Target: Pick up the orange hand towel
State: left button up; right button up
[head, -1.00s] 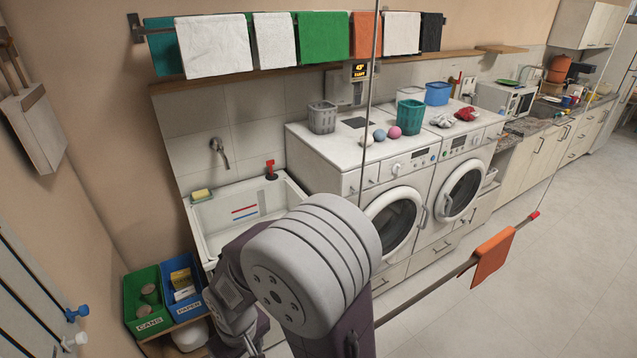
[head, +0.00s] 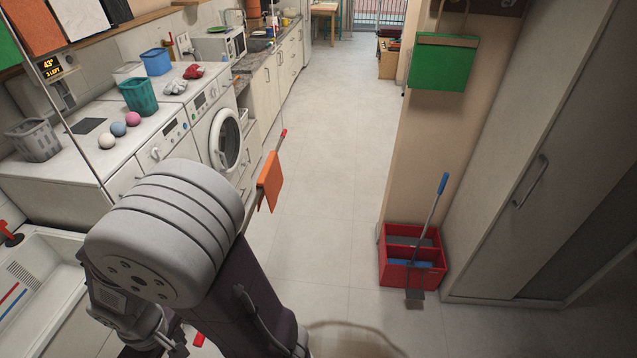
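An orange hand towel (head: 270,181) hangs folded over a thin suspended rod (head: 278,147), right of the washing machines and beyond my arm. A second orange cloth (head: 36,24) hangs on the wall rail at the top left, cut off by the picture edge. One arm of mine fills the lower left foreground and hides part of the rod. Neither gripper's fingertips show, and nothing of mine touches either orange cloth.
Two white machines (head: 110,160) with baskets and balls on top stand at the left. A red bin (head: 412,274) with a long-handled tool stands at right, beside a tall cabinet (head: 535,150). A green cloth (head: 441,62) hangs above. The middle floor (head: 330,190) is clear.

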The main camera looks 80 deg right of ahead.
aim_at(271, 178)
jog(key=j+z, duration=0.15)
jog(key=z, duration=2.1)
jog(key=i+l, duration=0.1)
